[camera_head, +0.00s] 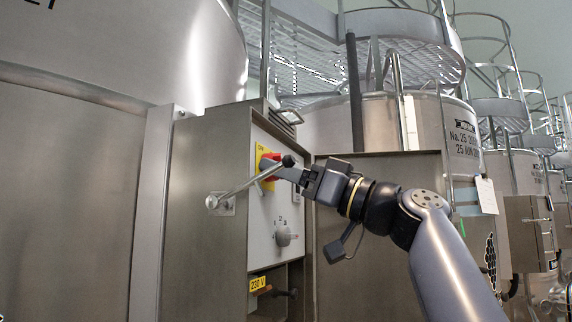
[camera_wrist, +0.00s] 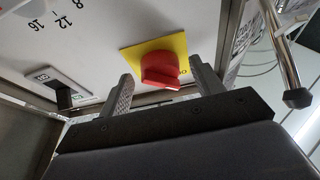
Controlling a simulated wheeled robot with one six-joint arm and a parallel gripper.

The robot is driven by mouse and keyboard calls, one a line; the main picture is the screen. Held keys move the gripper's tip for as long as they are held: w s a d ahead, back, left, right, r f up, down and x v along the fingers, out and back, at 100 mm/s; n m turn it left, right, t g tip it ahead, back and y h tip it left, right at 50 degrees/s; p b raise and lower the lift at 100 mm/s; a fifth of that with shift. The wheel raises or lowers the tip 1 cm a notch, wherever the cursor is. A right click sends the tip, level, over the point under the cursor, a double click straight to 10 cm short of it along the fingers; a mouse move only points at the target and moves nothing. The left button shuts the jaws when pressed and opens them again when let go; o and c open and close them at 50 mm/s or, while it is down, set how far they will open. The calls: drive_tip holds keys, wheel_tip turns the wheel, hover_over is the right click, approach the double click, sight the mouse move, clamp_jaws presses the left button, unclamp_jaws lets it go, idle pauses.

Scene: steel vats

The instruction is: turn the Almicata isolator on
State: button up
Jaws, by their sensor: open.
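The isolator is a red rotary knob (camera_wrist: 160,68) on a yellow square plate. It sits high on the light panel of a steel cabinet, and in the head view the red knob (camera_head: 271,166) is partly hidden by my gripper. My gripper (camera_wrist: 158,78) is open, with one finger on each side of the knob in the wrist view. It holds nothing, and I cannot tell whether either finger touches the knob. A small mark like "O" shows on the yellow plate at the knob's right. The name Almicata is not readable in either view.
A metal lever with a dark ball end (camera_head: 250,184) sticks out from the cabinet, passing close to my gripper. A grey dial (camera_head: 284,235) is lower on the panel, above a yellow 230 V label (camera_head: 258,283). In the wrist view a small switch (camera_wrist: 58,86) is at left.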

drive_tip(key=shift+a, duration=0.1)
drive_tip(key=shift+c, duration=0.2)
drive_tip(key=c, duration=0.9)
drive_tip(key=shift+c, duration=0.2)
drive_tip(key=shift+r+m, duration=0.1)
drive_tip(key=shift+m, duration=0.3)
drive_tip(key=shift+s+a+r+m+t+h+p, duration=0.15)
drive_tip(key=shift+m+t+h+p, duration=0.7)
drive_tip(key=shift+m, duration=2.7)
drive_tip(key=shift+s+r+m+t+h+p, duration=0.25)
drive_tip(key=shift+m+h+p, duration=1.15)
drive_tip(key=shift+m, duration=2.2)
drive_tip(key=shift+s+a+r+m+t+h+p, duration=0.15)
drive_tip(key=shift+m+t+h+p, duration=0.4)
drive_tip(key=shift+m+h, duration=2.1)
drive_tip(key=shift+w+d+m+y, duration=0.1)
drive_tip(key=shift+m+y, duration=0.7)
drive_tip(key=shift+m, duration=0.2)
